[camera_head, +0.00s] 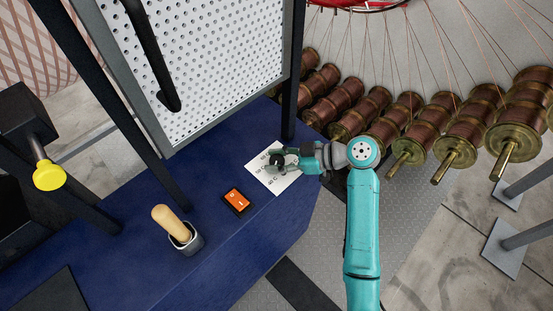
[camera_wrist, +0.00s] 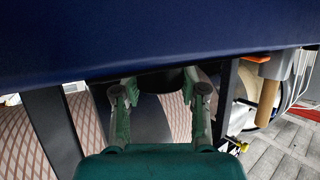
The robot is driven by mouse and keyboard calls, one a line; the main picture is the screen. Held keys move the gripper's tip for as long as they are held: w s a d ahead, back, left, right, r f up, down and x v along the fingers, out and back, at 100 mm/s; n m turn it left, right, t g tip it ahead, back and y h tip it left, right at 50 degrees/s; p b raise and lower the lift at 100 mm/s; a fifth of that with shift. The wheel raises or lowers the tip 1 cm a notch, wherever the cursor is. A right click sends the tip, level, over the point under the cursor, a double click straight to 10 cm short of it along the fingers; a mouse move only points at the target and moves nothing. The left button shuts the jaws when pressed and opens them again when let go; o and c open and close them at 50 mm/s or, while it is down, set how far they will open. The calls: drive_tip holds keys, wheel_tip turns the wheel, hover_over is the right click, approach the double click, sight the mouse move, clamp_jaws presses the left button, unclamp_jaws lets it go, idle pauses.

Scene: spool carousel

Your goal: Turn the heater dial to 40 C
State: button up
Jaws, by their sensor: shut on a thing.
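The heater dial's white label card (camera_head: 263,162) lies on the blue console top, with printed temperature marks, "40 C" among them at its lower part. My gripper (camera_head: 277,160) reaches in from the right over the card and is shut on the dial. The dial itself is mostly hidden by my fingers in the head view. In the wrist view, a dark round dial (camera_wrist: 162,80) shows between my two fingers, just under the blue console face. Its pointer is not visible, so I cannot tell its setting.
An orange rocker switch (camera_head: 237,200) and a tan-handled lever (camera_head: 170,222) sit on the blue console (camera_head: 110,255) left of the card. A perforated panel (camera_head: 210,55) stands behind, with a yellow knob (camera_head: 49,175) at left. Several copper spools (camera_head: 425,125) line the right.

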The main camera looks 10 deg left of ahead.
drive_tip(key=o, duration=1.2)
drive_tip(key=shift+c, duration=0.2)
drive_tip(key=shift+d, duration=0.1)
drive_tip(key=v, duration=1.1)
drive_tip(key=shift+d+r, duration=0.15)
drive_tip(key=shift+d, duration=0.25)
drive_tip(key=shift+d, duration=0.1)
